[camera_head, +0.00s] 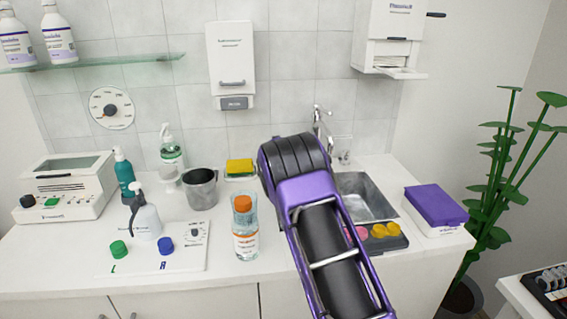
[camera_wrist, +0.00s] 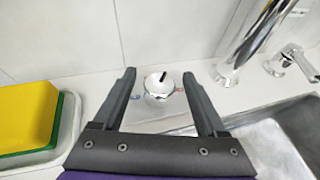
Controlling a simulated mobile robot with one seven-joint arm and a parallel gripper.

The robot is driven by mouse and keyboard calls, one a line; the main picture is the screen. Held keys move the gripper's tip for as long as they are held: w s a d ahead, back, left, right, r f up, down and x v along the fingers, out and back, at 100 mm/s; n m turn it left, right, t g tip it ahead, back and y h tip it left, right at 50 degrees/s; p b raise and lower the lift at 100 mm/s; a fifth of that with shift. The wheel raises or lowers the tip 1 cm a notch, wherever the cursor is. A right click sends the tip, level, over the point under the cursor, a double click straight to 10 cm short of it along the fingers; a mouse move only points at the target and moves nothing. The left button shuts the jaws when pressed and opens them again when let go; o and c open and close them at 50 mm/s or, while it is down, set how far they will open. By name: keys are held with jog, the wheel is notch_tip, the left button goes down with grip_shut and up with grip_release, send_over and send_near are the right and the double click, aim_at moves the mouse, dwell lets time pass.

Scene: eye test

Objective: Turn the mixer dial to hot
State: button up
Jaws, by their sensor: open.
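The mixer dial (camera_wrist: 158,86) is a round chrome knob on a pale plate behind the sink, seen in the wrist view. Its short black pointer points up and slightly right, away from my gripper. A small blue mark shows left of the dial and a red mark right of it. My gripper (camera_wrist: 159,74) is open, with one dark finger on each side of the dial and visible gaps between. I cannot tell how far the fingertips are above the plate. In the head view my purple arm hides the dial and my fingers.
The chrome tap (camera_wrist: 238,50) and a small lever (camera_wrist: 290,62) stand right of the dial, by the sink (camera_head: 362,184). A sponge (camera_wrist: 26,117) lies in a dish at left. A bottle with an orange cap (camera_head: 245,228) stands left of my arm. Tiled wall is close behind.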

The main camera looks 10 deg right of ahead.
grip_shut()
jog(key=p, duration=0.2)
jog(key=shift+r+p, duration=0.3)
jog(key=shift+r, duration=0.1)
jog(key=m+h+p, duration=0.2)
jog(key=p, duration=0.3)
jog(key=shift+w+r+g, duration=0.1)
jog(key=shift+g, duration=0.3)
jog(key=shift+f+m+g+h+p, duration=0.3)
jog(key=shift+m+g+h+p, duration=0.25)
jog(key=shift+m+h, duration=0.25)
jog(key=shift+f+m+g+h+b, duration=0.3)
jog(key=shift+m+h+b, duration=0.25)
jog(key=shift+b, duration=0.25)
jog(key=shift+r+m+g+h+b, duration=0.25)
jog(key=shift+b, duration=0.1)
